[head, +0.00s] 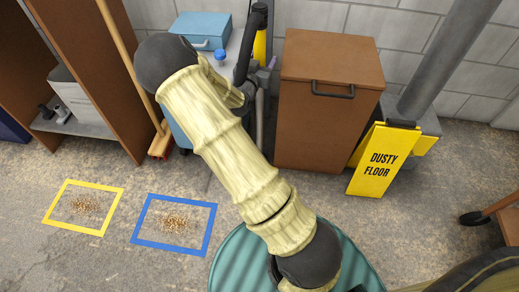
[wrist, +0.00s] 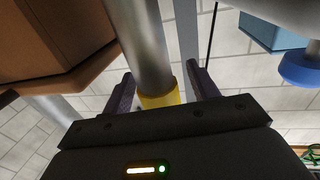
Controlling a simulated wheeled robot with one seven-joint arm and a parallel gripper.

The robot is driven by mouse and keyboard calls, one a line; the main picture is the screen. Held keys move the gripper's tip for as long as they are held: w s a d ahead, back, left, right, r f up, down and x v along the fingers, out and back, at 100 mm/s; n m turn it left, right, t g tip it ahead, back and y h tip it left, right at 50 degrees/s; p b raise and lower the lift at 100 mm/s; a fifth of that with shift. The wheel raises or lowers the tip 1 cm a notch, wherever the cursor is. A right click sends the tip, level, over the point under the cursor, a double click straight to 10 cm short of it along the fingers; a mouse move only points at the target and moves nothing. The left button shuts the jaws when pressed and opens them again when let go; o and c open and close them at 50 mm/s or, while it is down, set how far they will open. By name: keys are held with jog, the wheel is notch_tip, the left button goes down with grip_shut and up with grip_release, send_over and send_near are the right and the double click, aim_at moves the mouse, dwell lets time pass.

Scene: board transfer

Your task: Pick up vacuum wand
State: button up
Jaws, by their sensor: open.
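The vacuum wand (head: 260,44) stands upright behind my arm in the head view, with a black top, a yellow section and a grey metal tube below. My gripper (head: 264,76) is at the wand's upper part, partly hidden by my arm. In the wrist view the wand's metal tube (wrist: 143,45) and yellow band run between the two dark fingers of my gripper (wrist: 161,74). The fingers are open, one on each side, with a visible gap on the right side. The wand's lower end is hidden.
A brown bin (head: 328,110) stands close to the right of the wand. A blue box (head: 203,30) and a blue-capped bottle (head: 220,57) are to its left. A broom (head: 130,65) leans by the brown shelf. A yellow floor sign (head: 381,163) stands right of the bin.

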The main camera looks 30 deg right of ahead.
jog(key=c, duration=1.1)
jog(key=shift+o, duration=0.2)
jog(key=shift+r, duration=0.1)
notch_tip(320, 180, up, 28)
jog(key=p, duration=1.2)
